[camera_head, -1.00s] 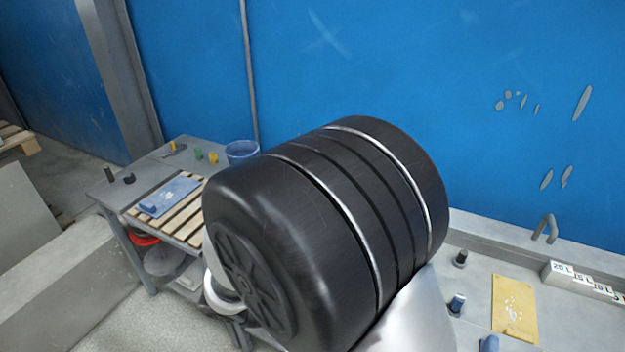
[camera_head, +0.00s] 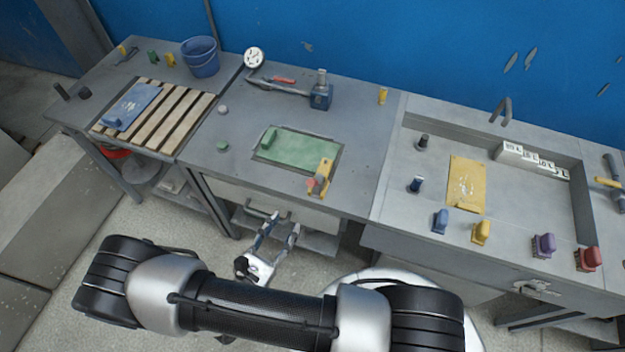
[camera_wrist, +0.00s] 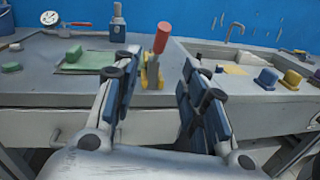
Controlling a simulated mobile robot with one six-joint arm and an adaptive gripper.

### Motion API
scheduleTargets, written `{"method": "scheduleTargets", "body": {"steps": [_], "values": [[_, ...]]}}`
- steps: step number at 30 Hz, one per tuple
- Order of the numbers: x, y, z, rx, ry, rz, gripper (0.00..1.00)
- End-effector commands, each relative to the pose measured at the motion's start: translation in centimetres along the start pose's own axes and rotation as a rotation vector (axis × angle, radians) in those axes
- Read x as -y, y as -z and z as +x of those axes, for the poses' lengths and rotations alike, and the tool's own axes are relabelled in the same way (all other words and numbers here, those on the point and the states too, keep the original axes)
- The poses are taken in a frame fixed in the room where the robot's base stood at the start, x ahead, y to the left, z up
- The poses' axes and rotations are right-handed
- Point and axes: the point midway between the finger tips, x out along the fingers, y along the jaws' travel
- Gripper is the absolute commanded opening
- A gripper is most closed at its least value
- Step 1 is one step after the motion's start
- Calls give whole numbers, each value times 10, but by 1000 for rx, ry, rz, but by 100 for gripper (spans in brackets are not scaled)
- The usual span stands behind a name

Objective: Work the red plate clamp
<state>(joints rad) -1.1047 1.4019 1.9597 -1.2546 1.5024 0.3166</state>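The plate clamp is a yellow toggle clamp (camera_head: 325,172) at the front edge of the middle bench, next to a green plate (camera_head: 298,150). Its red handle (camera_wrist: 162,37) stands up, leaning slightly right, in the wrist view; in the head view only its red end (camera_head: 311,185) shows. The clamp's yellow body (camera_wrist: 152,73) shows between my fingers in the wrist view. My gripper (camera_head: 281,230) is open and empty, in front of the bench and apart from the clamp. It also shows in the wrist view (camera_wrist: 157,72). The clamp's contact with the plate is unclear.
A blue vise-like block (camera_head: 320,95) and a dial gauge (camera_head: 254,58) stand at the back. A slatted rack (camera_head: 155,122) is on the left bench. The right bench holds a yellow plate (camera_head: 467,184) and several coloured blocks. A drawer front (camera_wrist: 60,122) lies below the bench edge.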

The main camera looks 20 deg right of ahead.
Motion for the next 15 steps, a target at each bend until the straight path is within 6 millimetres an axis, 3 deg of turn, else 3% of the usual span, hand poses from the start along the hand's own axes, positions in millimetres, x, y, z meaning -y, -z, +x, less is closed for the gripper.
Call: {"method": "scheduleTargets", "body": {"steps": [15], "values": [[3, 0, 112, 0, 11, 1, 40]]}}
